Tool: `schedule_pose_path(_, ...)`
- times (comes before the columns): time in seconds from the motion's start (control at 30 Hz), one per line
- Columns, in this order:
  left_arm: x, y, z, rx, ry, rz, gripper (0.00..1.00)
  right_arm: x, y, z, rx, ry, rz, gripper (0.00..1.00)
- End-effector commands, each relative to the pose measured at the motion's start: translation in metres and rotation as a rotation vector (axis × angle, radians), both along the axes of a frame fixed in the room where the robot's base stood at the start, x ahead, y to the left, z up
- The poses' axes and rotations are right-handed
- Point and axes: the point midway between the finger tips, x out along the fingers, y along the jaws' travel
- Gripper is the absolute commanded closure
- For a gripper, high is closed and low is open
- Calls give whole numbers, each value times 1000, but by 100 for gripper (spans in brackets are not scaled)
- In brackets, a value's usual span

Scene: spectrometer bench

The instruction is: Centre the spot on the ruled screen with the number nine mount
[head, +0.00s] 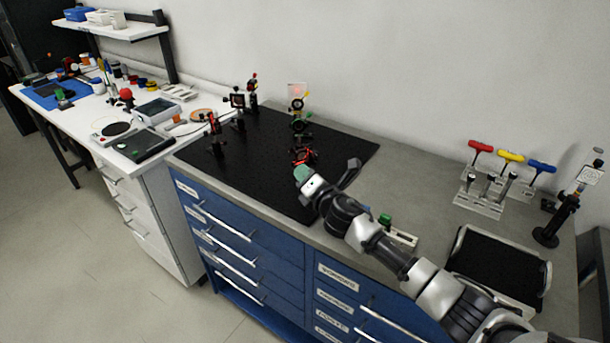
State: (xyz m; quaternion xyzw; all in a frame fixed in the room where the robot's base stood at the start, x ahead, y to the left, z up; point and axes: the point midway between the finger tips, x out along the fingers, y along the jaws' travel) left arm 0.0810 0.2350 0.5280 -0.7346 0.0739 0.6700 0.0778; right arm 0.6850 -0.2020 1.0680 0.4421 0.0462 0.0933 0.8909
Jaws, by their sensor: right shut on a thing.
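The ruled screen (297,89) looks like a small pale, pinkish card at the back of the black breadboard (345,150). A dark optical mount (297,106) stands just in front of it. My right gripper (303,168) reaches in from the right to a red-and-black mount (304,155) nearer the front. It is shut on a part of that mount; the wrist hides the fingers and the exact grip. Other post mounts stand at the left (214,132), mid-left (238,105) and back left (253,92). Mount numbers and the spot's place are too small to read. My left gripper is out of view.
Red, yellow and blue-handled drivers (510,157) stand in a rack at the right. A black-lined tray (500,265) and a black post stand (560,215) are near it. A cluttered white bench (100,115) stands left. Breadboard room is free right of the mounts.

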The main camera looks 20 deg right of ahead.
Motion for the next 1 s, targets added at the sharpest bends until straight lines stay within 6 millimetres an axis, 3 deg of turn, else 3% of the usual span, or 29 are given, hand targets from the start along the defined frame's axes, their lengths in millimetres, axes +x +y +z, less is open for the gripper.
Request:
schedule_pose_path(0.13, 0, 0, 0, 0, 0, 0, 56, 0, -1, 0, -1, 0, -1, 100)
schedule_pose_path(0.17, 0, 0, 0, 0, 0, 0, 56, 0, -1, 0, -1, 0, -1, 77)
schedule_pose_path(0.3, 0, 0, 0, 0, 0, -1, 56, 0, -1, 0, -1, 0, -1, 56)
schedule_pose_path(0.67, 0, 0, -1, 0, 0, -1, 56, -4, -1, -1, -2, 0, -1, 56)
schedule_pose_path(1.0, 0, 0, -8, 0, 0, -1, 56, -56, -12, -2, -4, 0, 2, 56)
